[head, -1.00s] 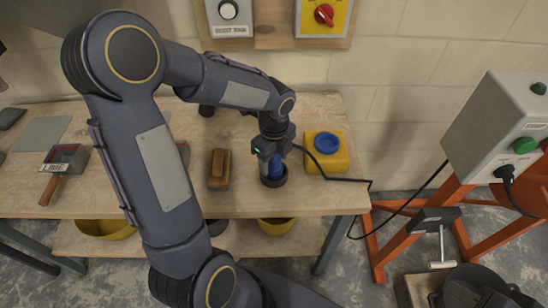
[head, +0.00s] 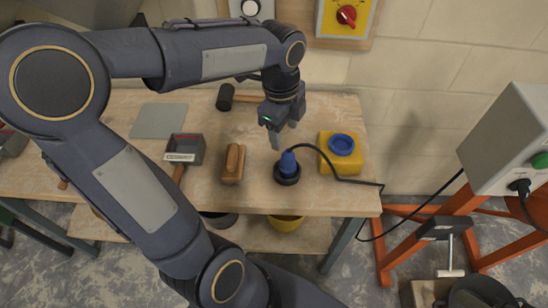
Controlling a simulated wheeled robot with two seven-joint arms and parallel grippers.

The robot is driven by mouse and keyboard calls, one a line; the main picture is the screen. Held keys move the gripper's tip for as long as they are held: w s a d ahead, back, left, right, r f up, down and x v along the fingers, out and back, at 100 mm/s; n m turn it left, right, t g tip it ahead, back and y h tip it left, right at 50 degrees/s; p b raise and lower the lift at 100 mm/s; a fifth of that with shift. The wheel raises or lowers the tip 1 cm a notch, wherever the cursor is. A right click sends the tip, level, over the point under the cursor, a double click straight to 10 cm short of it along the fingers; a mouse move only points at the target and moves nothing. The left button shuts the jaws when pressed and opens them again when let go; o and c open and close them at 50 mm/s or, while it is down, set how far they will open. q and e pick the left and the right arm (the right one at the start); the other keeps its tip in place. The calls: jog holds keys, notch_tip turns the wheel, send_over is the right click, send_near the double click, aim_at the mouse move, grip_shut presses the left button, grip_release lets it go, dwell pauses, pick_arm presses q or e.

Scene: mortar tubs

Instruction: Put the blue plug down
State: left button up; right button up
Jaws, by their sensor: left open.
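The blue plug (head: 289,163) stands upright in a dark round holder (head: 287,178) near the front right of the workbench. Its black cable runs off to the right. My left gripper (head: 276,138) is open and empty, above and slightly left of the plug, apart from it. My right gripper is not in view.
A yellow box with a blue ring-shaped top (head: 341,155) stands right of the plug. The grey control box (head: 510,145) stands on an orange frame at right.

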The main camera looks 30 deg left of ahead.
pick_arm(q)
jog(key=s+d+n+t+h, duration=0.1)
jog(key=s+d+n+t, duration=0.1)
jog(key=s+n, duration=0.5)
jog(key=s+d+n+t+h, duration=0.2)
jog(key=s+n, duration=0.5)
jog(key=n, duration=0.5)
jog(key=shift+s+f+t, duration=0.15)
jog(key=shift+f+t, duration=0.15)
jog(key=shift+t, duration=0.2)
jog(key=shift+d, duration=0.15)
